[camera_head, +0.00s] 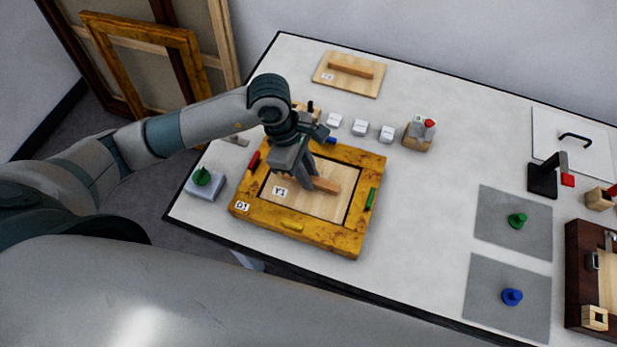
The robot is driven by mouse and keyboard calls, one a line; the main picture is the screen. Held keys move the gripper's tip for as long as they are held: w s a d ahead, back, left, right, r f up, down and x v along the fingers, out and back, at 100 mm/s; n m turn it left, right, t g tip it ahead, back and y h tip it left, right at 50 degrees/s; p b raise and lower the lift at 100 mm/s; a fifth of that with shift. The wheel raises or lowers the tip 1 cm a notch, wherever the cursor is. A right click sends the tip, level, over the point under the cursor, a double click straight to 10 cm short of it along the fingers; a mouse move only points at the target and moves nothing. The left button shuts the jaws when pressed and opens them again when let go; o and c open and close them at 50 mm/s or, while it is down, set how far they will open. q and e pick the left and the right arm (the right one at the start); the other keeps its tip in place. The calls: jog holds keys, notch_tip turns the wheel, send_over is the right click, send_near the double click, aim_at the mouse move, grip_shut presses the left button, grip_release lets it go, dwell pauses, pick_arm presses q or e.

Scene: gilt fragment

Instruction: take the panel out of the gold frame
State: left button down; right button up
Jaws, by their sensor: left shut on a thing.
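The gold frame (328,240), labelled D1, lies flat at the left front of the table. A pale wooden panel (318,205), labelled Y1, is inside its opening and has a brown wooden handle bar (327,185) on top. My left gripper (309,184) points down over the panel and is shut on the handle bar. Its fingers and wrist hide part of the bar and the frame's far side. Coloured clips in red (254,161), green (370,199), yellow (292,227) and blue sit on the frame's sides. My right gripper is not in view.
Another panel with a handle (348,74) lies at the table's back left. Small white blocks (360,127) and a wooden block with a red knob (421,132) stand behind the frame. Grey mats (490,303) hold green and blue pegs. The middle of the table is clear.

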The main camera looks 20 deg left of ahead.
pick_arm(q)
notch_tip(320, 180, up, 2)
jog(key=shift+w+r+b, duration=0.1)
jog(key=shift+b, duration=0.65)
jog(key=s+d+r+b, duration=0.3)
jog(key=s+d+r, duration=0.4)
jog(key=s, duration=0.1)
jog(key=shift+s+d, duration=0.4)
jog(key=shift+b, duration=0.3)
